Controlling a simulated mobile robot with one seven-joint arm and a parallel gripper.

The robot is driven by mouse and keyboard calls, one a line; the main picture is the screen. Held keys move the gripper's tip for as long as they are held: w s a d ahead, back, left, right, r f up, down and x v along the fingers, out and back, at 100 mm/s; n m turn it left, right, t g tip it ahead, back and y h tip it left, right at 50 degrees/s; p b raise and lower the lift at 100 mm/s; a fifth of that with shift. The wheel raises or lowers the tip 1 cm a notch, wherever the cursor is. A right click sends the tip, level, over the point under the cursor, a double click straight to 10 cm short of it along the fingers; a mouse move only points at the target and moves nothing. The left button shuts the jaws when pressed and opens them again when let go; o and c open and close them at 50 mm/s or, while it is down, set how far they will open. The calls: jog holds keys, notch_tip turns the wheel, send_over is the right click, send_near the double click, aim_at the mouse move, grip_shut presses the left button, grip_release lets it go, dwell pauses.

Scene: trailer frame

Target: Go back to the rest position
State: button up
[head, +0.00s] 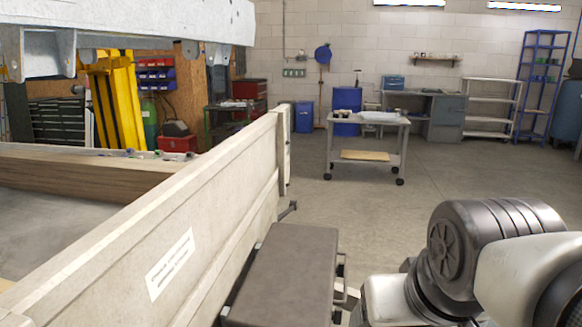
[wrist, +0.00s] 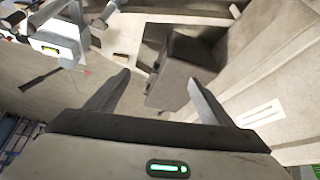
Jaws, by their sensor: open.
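My gripper (wrist: 160,92) shows in the wrist view with its two fingers spread apart. It is open and nothing is between the fingers. A dark grey box-like step (wrist: 190,68) lies beyond the fingertips, apart from them. In the head view my arm fills the lower right, and my gripper is not visible there. The trailer's pale side wall (head: 190,225) runs from the lower left toward the middle, with a white label on it. The same wall shows at the right of the wrist view (wrist: 270,80).
The dark box (head: 285,270) juts out beside the trailer wall. A wheeled cart (head: 366,140) stands on open concrete floor (head: 440,180) farther back. A metal beam (head: 130,22) hangs over the trailer at upper left. Shelves (head: 490,105) and a blue barrel (head: 346,125) stand near the back wall.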

notch_tip(320, 180, up, 24)
jog(key=s+p, duration=0.1)
jog(key=p, duration=2.3)
jog(key=shift+a, duration=0.2)
